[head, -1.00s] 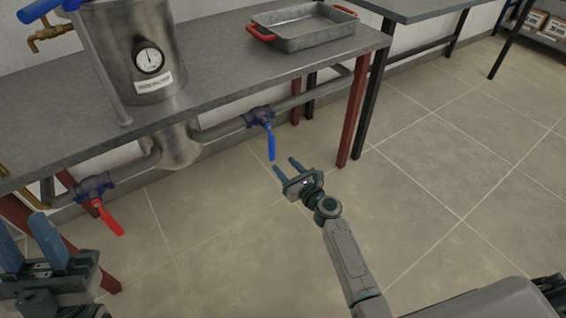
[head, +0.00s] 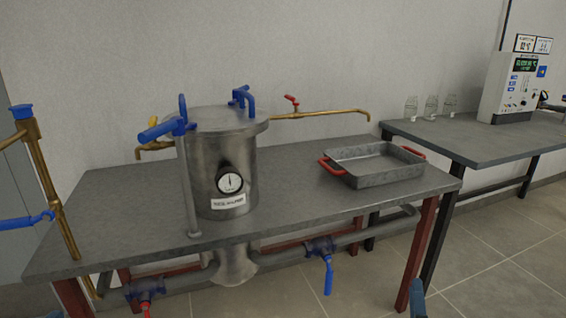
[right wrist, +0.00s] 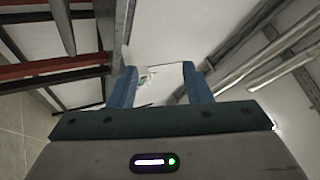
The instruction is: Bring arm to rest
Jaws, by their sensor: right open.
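My right gripper (right wrist: 159,72) shows in the right wrist view with its two blue fingers apart and nothing between them. In the head view only a blue finger part of the right gripper (head: 417,298) shows at the bottom edge, in front of the workbench's right front leg. The rest of that arm is out of the head view.
A grey workbench (head: 290,215) carries a metal vessel (head: 228,160) with a gauge and a metal tray (head: 372,165) with red handles. Blue (head: 328,275) and red (head: 146,303) valve handles hang below it. A second table (head: 480,140) stands right; floor shows at lower right.

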